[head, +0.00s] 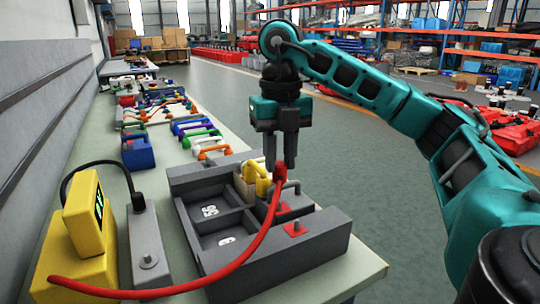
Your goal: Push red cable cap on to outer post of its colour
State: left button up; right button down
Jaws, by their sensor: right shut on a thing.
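My right gripper (280,165) points down over the grey tray and is shut on the red cable cap (281,173). The thick red cable (262,238) hangs from the cap and curves down to the left. Its other end lies at the lower left by the yellow device. A post on a red square (295,229) stands on the tray's near right rim. Another red square (283,208) shows on a dark block inside the tray, directly below the cap. The cap is above both, apart from them. My left gripper is out of view.
The grey tray (182,182) has empty numbered compartments on its left and a block with a yellow handle (257,178) at the back. A yellow device (90,225) and a grey box (147,245) stand left. Coloured handles and a blue box (138,153) lie behind.

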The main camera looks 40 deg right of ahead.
jog(key=shift+p, duration=0.3)
jog(key=shift+f, duration=0.1)
jog(key=shift+f+b, duration=1.6)
jog(key=shift+f, duration=0.55)
jog(key=shift+p, duration=0.4)
jog(key=shift+f, duration=0.15)
jog(key=shift+f, duration=0.1)
